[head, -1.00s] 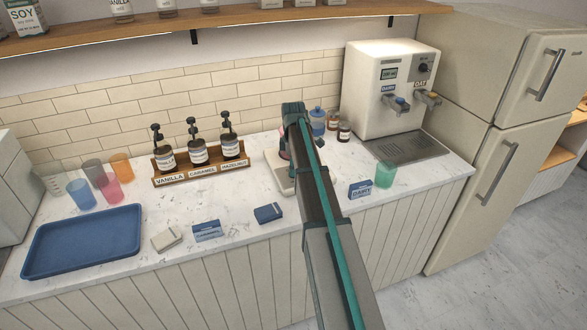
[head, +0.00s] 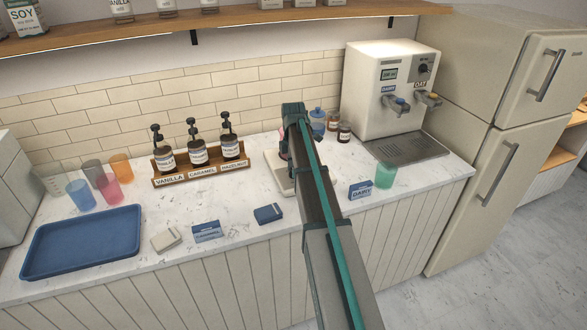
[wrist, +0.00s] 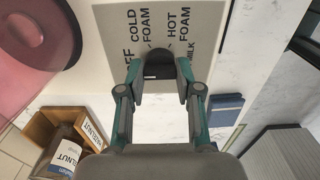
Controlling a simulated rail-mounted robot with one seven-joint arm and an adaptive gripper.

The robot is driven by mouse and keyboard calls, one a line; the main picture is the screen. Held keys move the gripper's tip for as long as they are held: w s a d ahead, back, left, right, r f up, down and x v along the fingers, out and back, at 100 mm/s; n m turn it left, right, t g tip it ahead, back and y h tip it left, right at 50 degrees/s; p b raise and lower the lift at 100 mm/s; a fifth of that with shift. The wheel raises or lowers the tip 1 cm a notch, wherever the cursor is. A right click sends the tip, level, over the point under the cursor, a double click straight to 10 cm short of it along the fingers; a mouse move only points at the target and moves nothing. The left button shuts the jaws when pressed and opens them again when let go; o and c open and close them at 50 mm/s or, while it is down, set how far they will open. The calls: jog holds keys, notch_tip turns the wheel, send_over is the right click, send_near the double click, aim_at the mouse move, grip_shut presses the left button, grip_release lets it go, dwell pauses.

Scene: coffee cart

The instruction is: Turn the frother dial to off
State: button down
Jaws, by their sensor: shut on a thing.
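The frother dial (wrist: 156,60) is a dark round knob on a grey label panel (wrist: 205,18) in the wrist view. The panel reads COLD FOAM, HOT FOAM and MILK, with a partly hidden OFF at the left. My gripper (wrist: 159,74) has a fingertip on each side of the dial and is shut on it. Which label the dial points to I cannot tell. The frother's pale base (head: 276,166) shows beside my arm in the head view. My arm hides the dial and my fingertips there.
A pink translucent vessel (wrist: 30,35) is close at the upper left of the wrist view. The syrup rack (head: 203,174) stands left of the frother. A dark blue box (head: 269,214) lies in front. A milk dispenser (head: 390,80) stands to the right.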

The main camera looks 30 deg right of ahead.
jog(key=shift+s+f, duration=0.15)
jog(key=c, duration=0.8)
grip_release()
jog(key=shift+o, duration=0.2)
jog(key=shift+w+r, duration=0.2)
jog(key=shift+r, duration=0.2)
notch_tip(320, 180, up, 11)
jog(key=shift+r, duration=0.15)
jog(key=shift+s, duration=0.1)
